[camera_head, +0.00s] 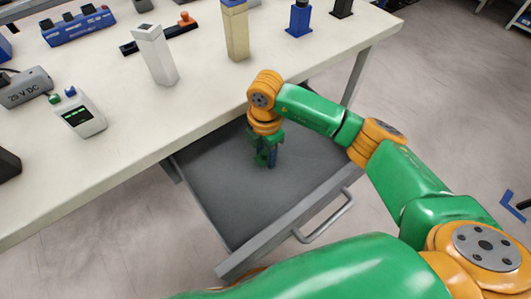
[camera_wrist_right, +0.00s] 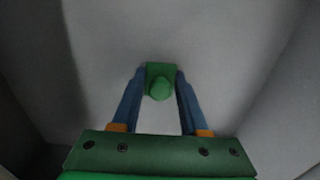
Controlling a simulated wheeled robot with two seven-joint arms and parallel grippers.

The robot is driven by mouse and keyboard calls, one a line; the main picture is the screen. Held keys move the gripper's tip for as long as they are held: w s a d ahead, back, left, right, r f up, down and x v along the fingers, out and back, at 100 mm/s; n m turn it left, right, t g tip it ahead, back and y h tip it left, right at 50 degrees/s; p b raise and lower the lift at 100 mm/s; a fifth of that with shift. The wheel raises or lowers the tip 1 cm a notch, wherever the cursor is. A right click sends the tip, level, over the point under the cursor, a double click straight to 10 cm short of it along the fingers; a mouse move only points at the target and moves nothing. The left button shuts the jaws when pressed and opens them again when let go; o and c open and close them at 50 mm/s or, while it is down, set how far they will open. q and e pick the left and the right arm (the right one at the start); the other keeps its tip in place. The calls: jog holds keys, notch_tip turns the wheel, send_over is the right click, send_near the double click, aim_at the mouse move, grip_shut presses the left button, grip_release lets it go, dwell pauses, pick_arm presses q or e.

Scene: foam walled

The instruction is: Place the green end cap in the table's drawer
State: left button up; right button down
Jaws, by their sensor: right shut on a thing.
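The green end cap (camera_wrist_right: 160,83) is a small block with a round knob, seen in the right wrist view between the two blue fingers. My right gripper (camera_wrist_right: 160,88) is shut on it. In the head view my right gripper (camera_head: 265,161) points down inside the open drawer (camera_head: 235,208); the cap there is hard to tell from the green gripper. The drawer is grey, pulled out from under the table, with a bar handle at its front. It looks otherwise empty. Whether the cap touches the drawer floor I cannot tell. My left gripper is not in view.
The white table (camera_head: 125,127) edge lies just behind my right wrist. On it stand a grey-white post (camera_head: 157,55), a beige post (camera_head: 235,30), a blue piece (camera_head: 299,20), a handheld meter (camera_head: 80,114) and a power supply (camera_head: 25,88). Open floor lies right of the drawer.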

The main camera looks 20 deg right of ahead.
aim_at(266, 152)
jog(key=shift+f, duration=0.1)
jog(key=shift+c, duration=2.1)
grip_release()
jog(key=shift+r, duration=0.45)
notch_tip(266, 152, up, 12)
jog(key=p, duration=0.1)
jog(key=shift+f, duration=0.25)
